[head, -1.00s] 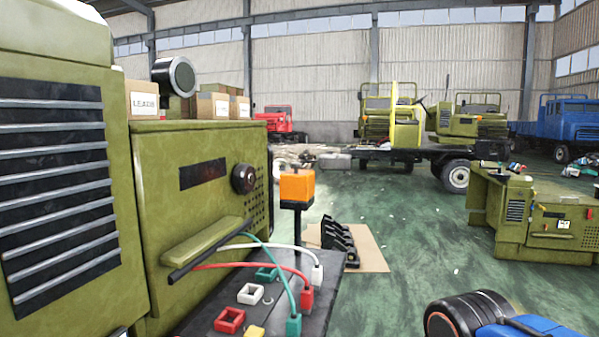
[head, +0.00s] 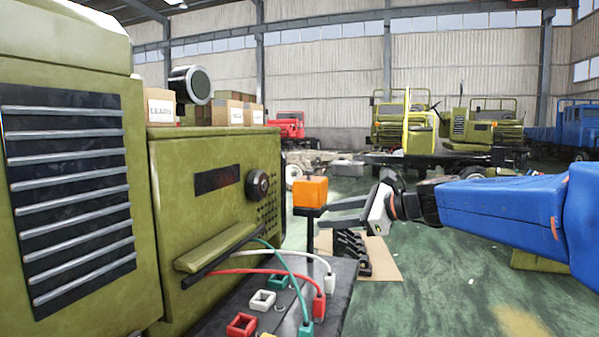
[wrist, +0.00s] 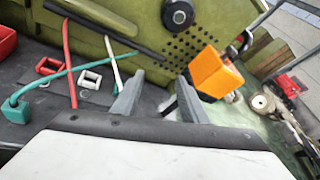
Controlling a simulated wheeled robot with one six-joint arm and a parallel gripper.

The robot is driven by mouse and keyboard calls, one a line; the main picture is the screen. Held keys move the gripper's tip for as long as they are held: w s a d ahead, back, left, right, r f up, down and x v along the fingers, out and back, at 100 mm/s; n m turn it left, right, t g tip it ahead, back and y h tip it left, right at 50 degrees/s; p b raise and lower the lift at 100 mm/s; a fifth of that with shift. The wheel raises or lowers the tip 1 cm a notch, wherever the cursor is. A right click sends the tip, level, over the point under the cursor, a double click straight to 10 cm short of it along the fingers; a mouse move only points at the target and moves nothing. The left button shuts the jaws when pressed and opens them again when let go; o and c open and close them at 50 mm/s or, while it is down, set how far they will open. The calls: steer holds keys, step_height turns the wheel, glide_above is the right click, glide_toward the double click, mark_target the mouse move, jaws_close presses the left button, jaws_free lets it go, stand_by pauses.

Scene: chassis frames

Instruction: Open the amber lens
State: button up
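The amber lens (head: 310,191) is an orange block on a dark stand beside the green cabinet. Its cap looks shut. In the wrist view the lens (wrist: 214,73) shows just beyond and above the right finger. My gripper (head: 323,213) comes in from the right, level with the stand just below the lens. Its two grey fingers are apart with nothing between them; the wrist view also shows my gripper (wrist: 160,90) open. I cannot tell whether a finger touches the lens or its stand.
The green cabinet (head: 215,160) with a black knob (head: 257,184) stands to the left. A dark shelf with red, white and green cables (head: 275,272) and sockets lies below. A cardboard sheet (head: 385,262) with black parts lies on the floor behind.

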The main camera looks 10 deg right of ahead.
mark_target(311, 186)
steer(key=w+d+r+m+t, duration=0.4)
steer(key=w+d+r+m, duration=0.2)
steer(key=w+r, duration=0.2)
steer(key=shift+m+y, duration=0.3)
steer(key=x, duration=1.7)
steer(key=shift+w+a+f, duration=0.1)
steer(key=shift+w+a, duration=0.1)
jaws_close()
